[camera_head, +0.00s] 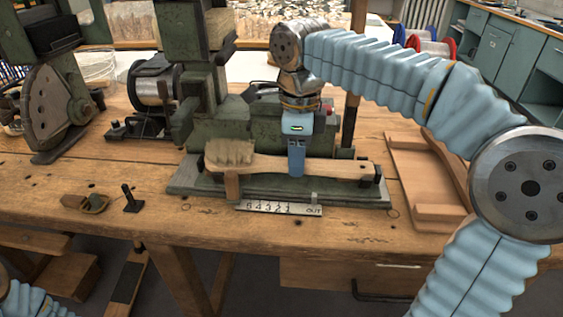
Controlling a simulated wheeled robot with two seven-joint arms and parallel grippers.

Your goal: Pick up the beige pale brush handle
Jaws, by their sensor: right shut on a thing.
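The beige pale brush handle (342,168) lies level across the front of the green tufting machine (237,135), with a wide bristled head (229,152) at its left end. A wooden block stands under the head, and a dark post is at the right end. My right gripper (297,171) points down onto the middle of the handle and is shut on it. Its fingers hide a short stretch of the handle. I cannot tell whether the handle is lifted off its rests. Of my left arm only a sleeve shows at the bottom left corner; its gripper is out of view.
A numbered metal plate (278,208) lies in front of the machine. A wooden tray (415,170) is to the right. A wire spool (156,88) is behind. The front bench surface is mostly free.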

